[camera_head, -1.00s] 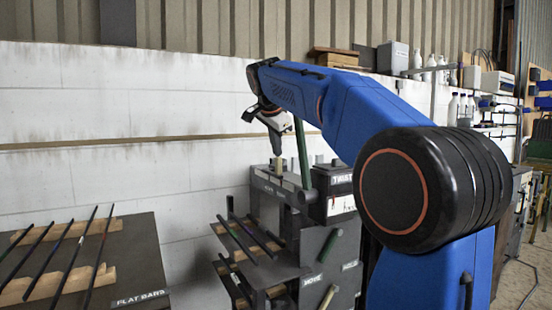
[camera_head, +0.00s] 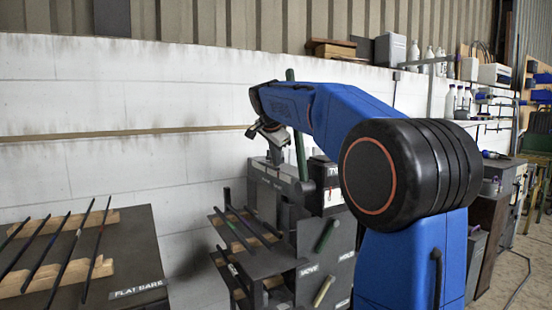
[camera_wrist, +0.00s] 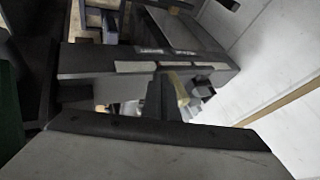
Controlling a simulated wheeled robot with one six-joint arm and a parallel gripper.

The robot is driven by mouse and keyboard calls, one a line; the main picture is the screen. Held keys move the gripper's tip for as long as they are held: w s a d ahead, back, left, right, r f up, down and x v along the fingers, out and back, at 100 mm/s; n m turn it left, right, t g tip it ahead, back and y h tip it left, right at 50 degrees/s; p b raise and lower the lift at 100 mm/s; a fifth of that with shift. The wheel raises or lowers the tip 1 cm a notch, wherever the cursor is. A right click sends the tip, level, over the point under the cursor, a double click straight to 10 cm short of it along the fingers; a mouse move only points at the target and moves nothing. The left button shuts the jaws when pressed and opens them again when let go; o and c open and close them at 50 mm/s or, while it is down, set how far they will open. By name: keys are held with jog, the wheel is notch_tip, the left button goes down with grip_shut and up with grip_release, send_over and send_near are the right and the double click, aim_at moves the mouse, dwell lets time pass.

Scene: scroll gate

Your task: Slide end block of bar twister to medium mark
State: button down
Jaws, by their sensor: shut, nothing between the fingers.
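The bar twister (camera_head: 285,178) is a dark grey bench machine with a green upright lever, against the white wall. Pale label plates lie along its top beam, seen in the wrist view (camera_wrist: 135,67); their words are too blurred to read. A small upright post with a tan grip (camera_wrist: 180,92) shows beside the beam and may be the end block, but I cannot tell for sure. My gripper (camera_head: 272,140) is shut and empty, just above the machine's left end. I cannot tell whether it touches anything. The medium mark cannot be picked out.
A dark table (camera_head: 146,250) labelled FLAT BARS holds several thin bars on wooden rests at left. A rack (camera_head: 262,262) with bars stands in front of the twister. A shelf with boxes and bottles (camera_head: 428,60) runs along the wall. The green lever (camera_head: 300,155) stands close to my arm.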

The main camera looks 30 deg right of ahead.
send_near(265, 163)
jog(key=x, duration=0.5)
jog(key=shift+w+d, duration=0.2)
jog(key=shift+w, duration=0.15)
jog(key=shift+r, duration=0.1)
